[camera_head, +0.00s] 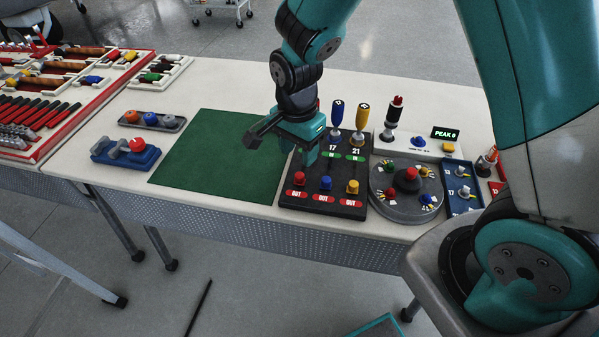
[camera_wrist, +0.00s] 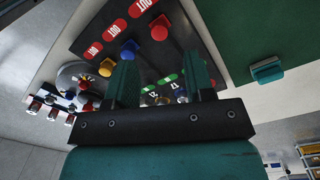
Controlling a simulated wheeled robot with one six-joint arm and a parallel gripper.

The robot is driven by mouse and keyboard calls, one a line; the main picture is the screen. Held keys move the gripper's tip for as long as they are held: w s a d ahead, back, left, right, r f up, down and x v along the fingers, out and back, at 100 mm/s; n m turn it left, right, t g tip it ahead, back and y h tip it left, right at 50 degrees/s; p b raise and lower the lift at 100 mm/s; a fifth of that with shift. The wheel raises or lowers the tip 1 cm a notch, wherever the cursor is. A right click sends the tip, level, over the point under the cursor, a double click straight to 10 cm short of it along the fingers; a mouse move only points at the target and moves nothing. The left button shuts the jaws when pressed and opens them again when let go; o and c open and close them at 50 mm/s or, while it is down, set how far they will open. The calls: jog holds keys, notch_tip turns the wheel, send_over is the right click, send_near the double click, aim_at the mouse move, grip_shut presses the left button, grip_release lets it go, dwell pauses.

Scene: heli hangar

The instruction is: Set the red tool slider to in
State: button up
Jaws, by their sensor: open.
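The black slider panel (camera_head: 318,206) lies on the table with red, blue and yellow knobs in a row at its near edge. The red slider knob (camera_head: 299,178) is at the left, at the end by a red OUT label; it also shows in the wrist view (camera_wrist: 160,28). The blue knob (camera_head: 326,183) and yellow knob (camera_head: 352,187) also sit by OUT labels. Green labels mark the far end of the tracks. My gripper (camera_head: 308,160) is open and empty above the left far part of the panel, apart from the red knob. It partly hides the red track.
Blue-handled (camera_head: 337,114) and yellow-handled (camera_head: 361,117) tools stand upright at the panel's back. A round grey dial plate (camera_head: 405,208) sits close to its right. The green mat (camera_head: 215,155) at its left is clear.

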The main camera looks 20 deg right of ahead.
aim_at(299, 175)
notch_tip(299, 175, down, 7)
jog(key=shift+s+f, duration=0.1)
jog(key=shift+f, duration=0.05)
